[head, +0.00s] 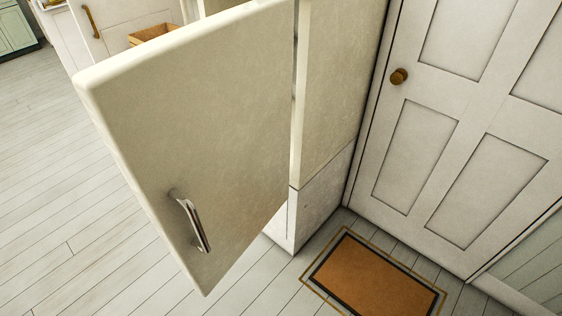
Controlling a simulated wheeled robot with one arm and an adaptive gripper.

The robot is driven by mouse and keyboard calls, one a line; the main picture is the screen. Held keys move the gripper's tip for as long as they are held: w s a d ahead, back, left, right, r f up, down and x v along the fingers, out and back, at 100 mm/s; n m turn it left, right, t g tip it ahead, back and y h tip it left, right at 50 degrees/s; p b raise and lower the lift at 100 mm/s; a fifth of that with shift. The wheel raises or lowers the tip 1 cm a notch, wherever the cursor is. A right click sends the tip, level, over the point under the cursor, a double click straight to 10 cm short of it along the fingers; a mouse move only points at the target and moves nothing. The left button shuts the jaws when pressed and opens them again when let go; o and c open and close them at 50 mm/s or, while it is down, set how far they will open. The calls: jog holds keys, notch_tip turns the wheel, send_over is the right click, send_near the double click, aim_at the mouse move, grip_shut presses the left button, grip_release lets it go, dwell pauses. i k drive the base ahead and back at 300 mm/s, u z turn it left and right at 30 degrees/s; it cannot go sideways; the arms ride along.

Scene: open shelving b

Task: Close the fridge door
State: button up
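The fridge door (205,120) is a large cream panel standing wide open, swung out toward the left of the head view. Its outer face is toward me, with a metal bar handle (194,224) near its lower left edge. The fridge body (340,75) stands behind and to the right of the door, with a lower section (322,207) beneath it. The fridge interior is hidden behind the door. My gripper does not show in this view.
A white panelled room door (455,130) with a brown knob (399,76) stands at the right. An orange doormat (375,277) lies before it. A wooden box (152,33) and white cabinets (112,17) are at the back left. The plank floor (75,215) at left is clear.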

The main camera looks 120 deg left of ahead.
aim_at(195, 118)
jog(key=u, duration=4.3)
jog(key=i, duration=1)
jog(key=z, duration=1.55)
jog(key=k, duration=1.45)
jog(key=u, duration=1.4)
